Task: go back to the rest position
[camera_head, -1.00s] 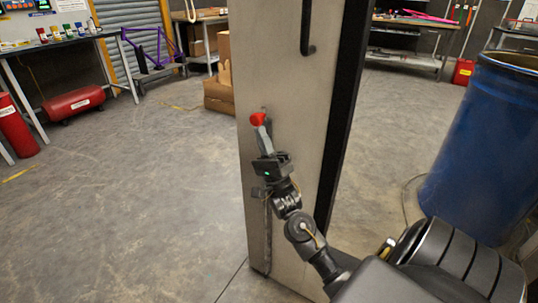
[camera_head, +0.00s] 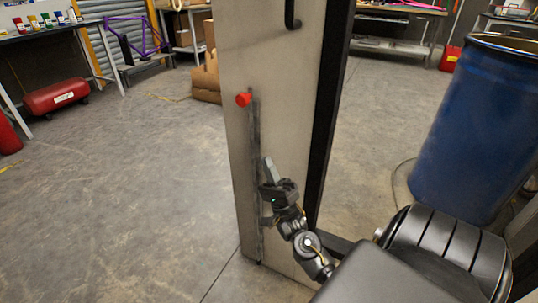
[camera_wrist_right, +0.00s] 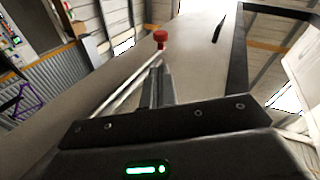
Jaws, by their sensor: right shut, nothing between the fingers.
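My right gripper (camera_head: 268,163) is in front of the pale panel (camera_head: 275,75), below a red knob (camera_head: 243,99) on a grey vertical rod or strip. Its fingers are closed together and hold nothing. In the right wrist view the shut fingers (camera_wrist_right: 161,75) point up along the panel, and the red knob (camera_wrist_right: 160,36) shows beyond their tips, apart from them. My left gripper is not in view.
A black handle (camera_head: 292,12) is on the panel's upper part. A blue drum (camera_head: 470,130) stands to the right. A red tank (camera_head: 55,97), a purple frame (camera_head: 138,36) and cardboard boxes (camera_head: 207,80) are at the back left. The left floor is clear.

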